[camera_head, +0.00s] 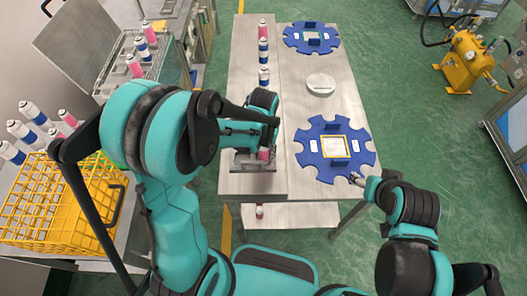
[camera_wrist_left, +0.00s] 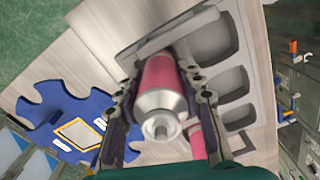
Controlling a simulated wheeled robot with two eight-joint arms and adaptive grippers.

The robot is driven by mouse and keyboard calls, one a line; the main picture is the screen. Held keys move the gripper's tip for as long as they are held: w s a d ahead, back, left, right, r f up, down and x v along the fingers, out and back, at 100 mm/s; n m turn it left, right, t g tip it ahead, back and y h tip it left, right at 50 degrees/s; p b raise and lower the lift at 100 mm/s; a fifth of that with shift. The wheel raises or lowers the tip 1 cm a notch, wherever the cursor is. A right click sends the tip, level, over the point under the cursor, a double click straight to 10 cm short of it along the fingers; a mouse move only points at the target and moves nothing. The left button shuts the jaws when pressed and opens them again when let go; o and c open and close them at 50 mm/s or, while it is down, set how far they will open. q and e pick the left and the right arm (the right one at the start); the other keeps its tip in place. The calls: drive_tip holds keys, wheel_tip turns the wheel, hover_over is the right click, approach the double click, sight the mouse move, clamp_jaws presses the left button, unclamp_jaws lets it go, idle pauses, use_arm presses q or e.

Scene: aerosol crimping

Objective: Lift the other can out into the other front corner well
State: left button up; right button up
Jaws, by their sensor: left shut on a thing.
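My left gripper (camera_head: 262,147) is shut on a pink can (camera_head: 264,155) with a silver top, over the grey tray (camera_head: 238,166) at the near end of the left table strip. In the left wrist view the pink can (camera_wrist_left: 160,92) lies between both fingers, with its silver nozzle end toward the camera. The tray (camera_wrist_left: 243,60) shows several wells beside it. A second pink can (camera_wrist_left: 197,142) is partly hidden behind the right finger. I cannot tell whether the held can still touches a well. My right gripper (camera_head: 357,180) is near the blue fixture's edge; its opening is unclear.
A blue notched fixture (camera_head: 308,165) with a yellow-framed square lies right of the tray, and another (camera_head: 297,38) lies farther back. A white round disc (camera_head: 320,83) sits between them. Cans stand along the left strip. A yellow crate (camera_head: 40,215) is at left.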

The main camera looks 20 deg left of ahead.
use_arm(q)
drive_tip(key=o, duration=1.2)
drive_tip(key=shift+f, duration=0.1)
wheel_tip(320, 180, up, 12)
drive_tip(key=shift+r, duration=0.1)
drive_tip(key=shift+s+a+r+t, duration=0.15)
drive_tip(key=shift+s+a+t, duration=0.15)
drive_tip(key=shift+s, duration=0.1)
drive_tip(key=shift+s+a+r+t+b, duration=0.15)
drive_tip(key=shift+s+a+t+b, duration=0.2)
drive_tip(key=shift+s+a+t, duration=0.7)
drive_tip(key=shift+s+a+r+t+b, duration=0.15)
drive_tip(key=shift+s+a+t+b, duration=0.2)
drive_tip(key=shift+s+t, duration=1.25)
drive_tip(key=shift+s+a+r+t+b, duration=0.15)
drive_tip(key=shift+s+a+t+b, duration=0.4)
drive_tip(key=shift+s, duration=1.4)
